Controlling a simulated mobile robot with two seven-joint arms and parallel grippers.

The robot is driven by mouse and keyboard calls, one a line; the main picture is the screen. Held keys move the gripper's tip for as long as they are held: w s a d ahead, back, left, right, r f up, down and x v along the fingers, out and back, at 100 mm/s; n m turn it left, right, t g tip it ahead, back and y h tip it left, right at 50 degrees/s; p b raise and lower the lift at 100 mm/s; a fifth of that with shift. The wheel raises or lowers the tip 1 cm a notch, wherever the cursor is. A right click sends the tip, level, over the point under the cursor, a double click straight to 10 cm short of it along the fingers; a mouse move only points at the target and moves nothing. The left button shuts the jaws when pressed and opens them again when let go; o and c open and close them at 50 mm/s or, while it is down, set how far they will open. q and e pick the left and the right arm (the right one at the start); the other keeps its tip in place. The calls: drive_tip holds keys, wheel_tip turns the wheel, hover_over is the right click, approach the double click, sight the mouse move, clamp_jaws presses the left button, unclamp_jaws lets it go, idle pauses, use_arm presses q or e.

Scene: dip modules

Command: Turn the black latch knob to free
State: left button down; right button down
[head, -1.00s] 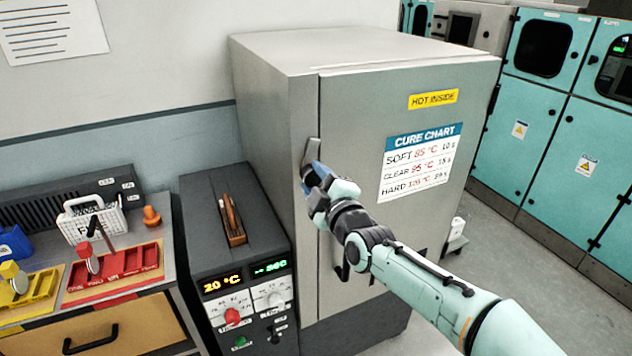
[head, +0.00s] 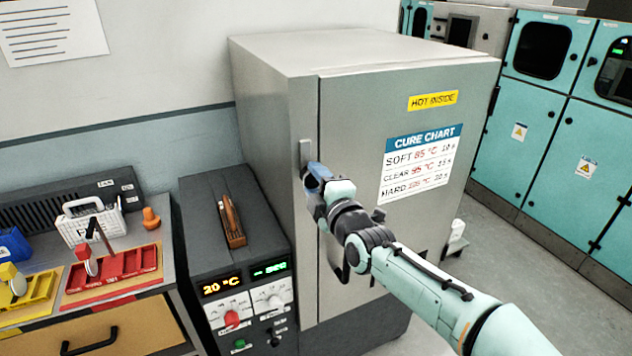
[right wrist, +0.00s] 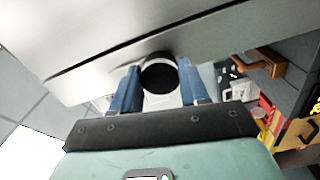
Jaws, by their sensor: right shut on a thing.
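The black latch knob (right wrist: 158,76) shows in the right wrist view as a round dark end between my two blue fingers. My right gripper (head: 312,174) is at the left edge of the oven door (head: 350,130) and is shut on the knob, hiding it in the head view. The same gripper shows in the right wrist view (right wrist: 157,88) with a finger on each side of the knob. A grey latch plate (head: 305,150) shows just above the fingers. The door looks closed. My left gripper is not in view.
A dark control box (head: 235,210) with dials and a display stands left of the oven. A bench with a red tray (head: 115,275), a yellow tray (head: 30,295) and a white basket (head: 92,220) is further left.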

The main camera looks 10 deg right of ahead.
drive_tip(key=c, duration=0.6)
unclamp_jaws()
drive_tip(key=shift+s+d, duration=0.1)
drive_tip(key=shift+s, duration=0.15)
drive_tip(key=v, duration=0.2)
drive_tip(key=shift+s, duration=0.3)
drive_tip(key=p, duration=0.1)
approach(314, 180)
drive_tip(key=v, duration=0.4)
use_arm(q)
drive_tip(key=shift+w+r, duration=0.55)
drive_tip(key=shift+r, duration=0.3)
use_arm(e)
drive_tip(key=shift+d, duration=0.15)
